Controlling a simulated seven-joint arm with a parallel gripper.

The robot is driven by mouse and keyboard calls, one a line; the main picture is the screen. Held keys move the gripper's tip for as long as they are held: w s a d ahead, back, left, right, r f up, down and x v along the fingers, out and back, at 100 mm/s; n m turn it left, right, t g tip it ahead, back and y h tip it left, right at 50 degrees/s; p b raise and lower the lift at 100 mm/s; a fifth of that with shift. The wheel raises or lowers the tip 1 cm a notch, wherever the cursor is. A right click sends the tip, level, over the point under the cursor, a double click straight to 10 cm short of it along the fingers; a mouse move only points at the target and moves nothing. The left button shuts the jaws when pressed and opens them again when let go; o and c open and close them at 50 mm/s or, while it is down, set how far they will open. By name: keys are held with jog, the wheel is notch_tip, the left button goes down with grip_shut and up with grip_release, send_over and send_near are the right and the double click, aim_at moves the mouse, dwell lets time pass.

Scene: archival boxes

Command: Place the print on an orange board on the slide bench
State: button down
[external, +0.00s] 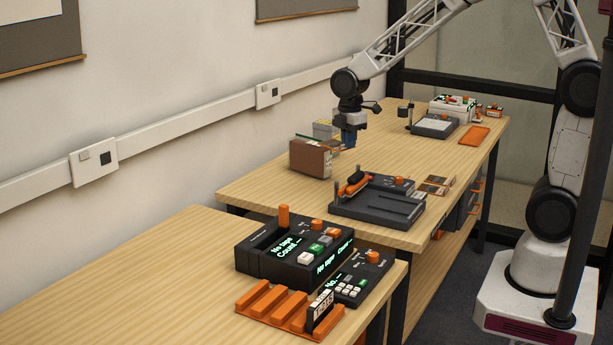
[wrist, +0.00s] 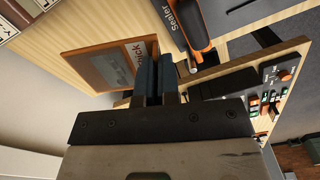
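My gripper (external: 349,147) is at the upper right edge of a brown, upright, box-like piece (external: 311,158) on the far bench. Small brown picture boards (external: 435,184) lie flat beside the dark sealer (external: 400,210). I cannot tell which is the named print. No surface is legibly marked as the slide bench.
The sealer's orange handle also shows in the wrist view (wrist: 194,25). Grey boxes (external: 325,128) stand behind the brown piece. An orange tray (external: 474,136) lies far right. The near table holds a tape counter (external: 275,262) and an orange slotted rack (external: 262,304); its left is clear.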

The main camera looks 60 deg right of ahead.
jog(key=s+d+m, duration=0.1)
jog(key=s+d, duration=0.5)
jog(key=d, duration=0.5)
jog(key=s+d+m, duration=0.1)
jog(key=s+d, duration=0.4)
jog(key=d, duration=0.5)
notch_tip(320, 180, down, 12)
jog(key=shift+d+r, duration=0.1)
jog(key=shift+r, duration=0.15)
jog(key=shift+w, duration=0.15)
send_over(370, 170)
jog(key=shift+f, duration=0.75)
jog(key=shift+f, duration=0.1)
jog(key=shift+f, duration=1.65)
